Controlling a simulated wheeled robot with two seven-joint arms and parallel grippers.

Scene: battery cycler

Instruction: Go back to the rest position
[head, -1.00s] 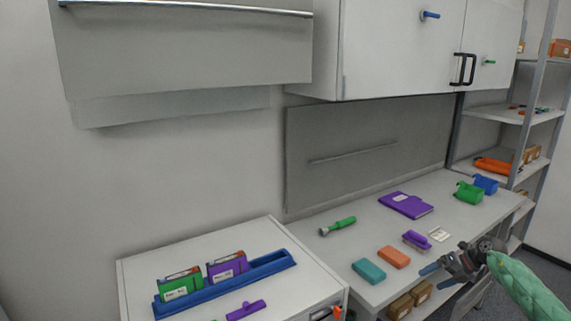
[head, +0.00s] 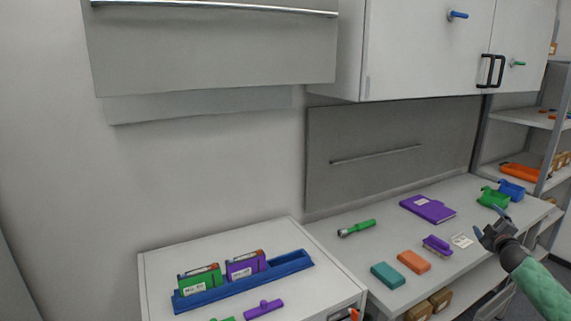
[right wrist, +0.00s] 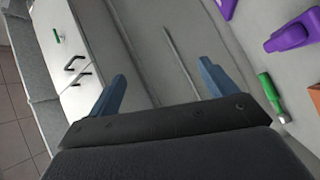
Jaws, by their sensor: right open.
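My right gripper (head: 488,222) is at the right of the head view, over the right part of the workbench, with my green arm behind it. In the right wrist view its two blue fingers (right wrist: 160,85) stand wide apart with nothing between them. My left gripper does not show in the head view.
The workbench (head: 350,262) holds a green flashlight-like tool (head: 357,228), a purple notebook (head: 428,208), teal (head: 388,275) and orange (head: 414,261) blocks and a purple brush (head: 437,245). A blue rack (head: 290,264) holds green and purple packs on the white cabinet (head: 160,262). Wall cupboards (head: 420,45) hang above.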

